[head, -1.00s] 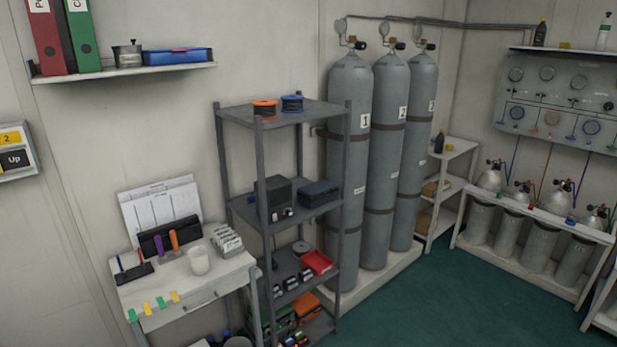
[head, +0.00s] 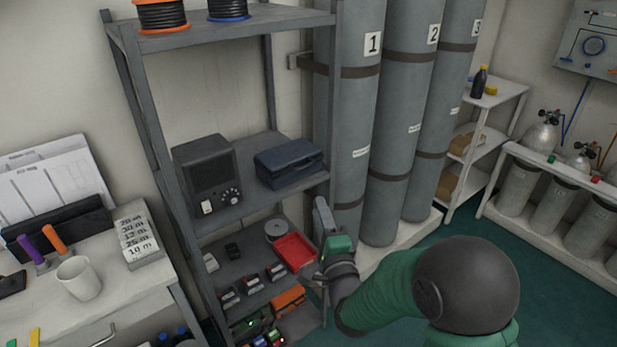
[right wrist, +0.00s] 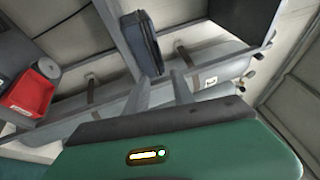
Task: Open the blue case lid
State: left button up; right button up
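The dark blue case (head: 289,163) sits on the middle shelf of the grey rack, right of a black radio-like box. Its lid looks shut. The case also shows in the right wrist view (right wrist: 140,42), near the top middle, beyond the fingers. My right gripper (head: 321,203) is in front of the rack's right front post, below and to the right of the case, and apart from it. In the right wrist view its two grey fingers (right wrist: 160,78) stand apart with nothing between them. My left gripper is not in view.
The grey rack (head: 236,20) has posts at its corners. The black box (head: 205,172) stands beside the case. A red tray (head: 295,251) lies on the shelf below. Tall grey cylinders (head: 385,140) stand close on the right. A white desk (head: 125,275) is at left.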

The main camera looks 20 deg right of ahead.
send_near(292, 158)
jog(key=w+d, duration=0.1)
jog(key=w, duration=0.1)
jog(key=w+d, duration=0.1)
jog(key=w, duration=0.1)
jog(key=shift+w+d+r, duration=0.15)
jog(key=shift+d+r, duration=0.05)
jog(key=shift+d, duration=0.25)
grip_shut()
jog(key=shift+d, duration=0.1)
jog(key=shift+f, duration=0.15)
dwell(0.6)
